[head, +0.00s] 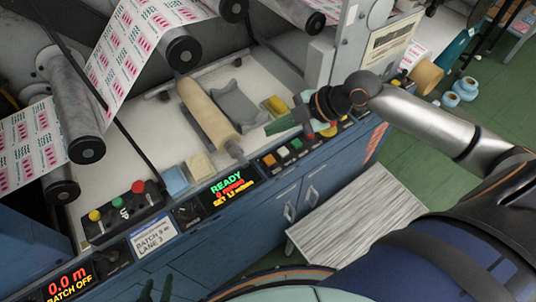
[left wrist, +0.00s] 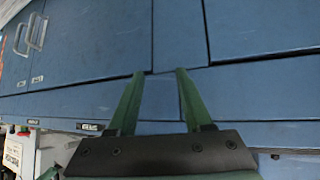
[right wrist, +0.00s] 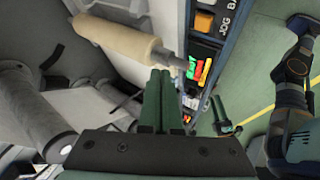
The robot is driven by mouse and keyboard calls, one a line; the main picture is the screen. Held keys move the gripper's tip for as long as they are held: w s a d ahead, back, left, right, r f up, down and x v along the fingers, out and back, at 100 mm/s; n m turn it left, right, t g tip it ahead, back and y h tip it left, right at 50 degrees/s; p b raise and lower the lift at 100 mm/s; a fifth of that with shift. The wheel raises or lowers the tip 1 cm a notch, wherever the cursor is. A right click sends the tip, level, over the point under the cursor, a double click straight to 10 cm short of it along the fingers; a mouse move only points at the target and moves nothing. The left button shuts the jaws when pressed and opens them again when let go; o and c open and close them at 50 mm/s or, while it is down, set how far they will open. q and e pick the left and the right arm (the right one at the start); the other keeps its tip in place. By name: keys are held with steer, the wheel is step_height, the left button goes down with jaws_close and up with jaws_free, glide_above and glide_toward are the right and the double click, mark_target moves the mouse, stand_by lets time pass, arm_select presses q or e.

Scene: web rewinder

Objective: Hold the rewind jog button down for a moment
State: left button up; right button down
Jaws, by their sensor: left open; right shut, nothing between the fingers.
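An orange button (right wrist: 204,20) sits beside the letters JOG on the console strip in the right wrist view. In the head view small orange and green buttons (head: 283,152) sit on the dark panel right of the READY display (head: 232,188); their labels are too small to read. My right gripper (head: 273,127) is shut and empty, above the white bed behind that panel, apart from the buttons. Its fingers also show closed together in the right wrist view (right wrist: 158,73). My left gripper (left wrist: 160,73) is open and empty in front of the blue cabinet. Its fingertips show at the head view's bottom edge (head: 155,291).
A cream roll (head: 207,112) lies on the white bed. A control box (head: 121,212) with green, yellow and red buttons stands at left. Further red and yellow buttons (head: 327,130) lie under my right wrist. A grey striped platform (head: 355,215) stands before the blue cabinet (head: 260,225).

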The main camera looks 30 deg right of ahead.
steer(key=shift+f, duration=0.1)
steer(key=b, duration=0.5)
glide_above(274, 159)
step_height(274, 159, down, 8)
steer(key=shift+r, duration=0.15)
steer(key=shift+f, duration=0.5)
stand_by(0.8)
steer(key=shift+f, duration=0.15)
stand_by(0.5)
steer(key=shift+f, duration=0.25)
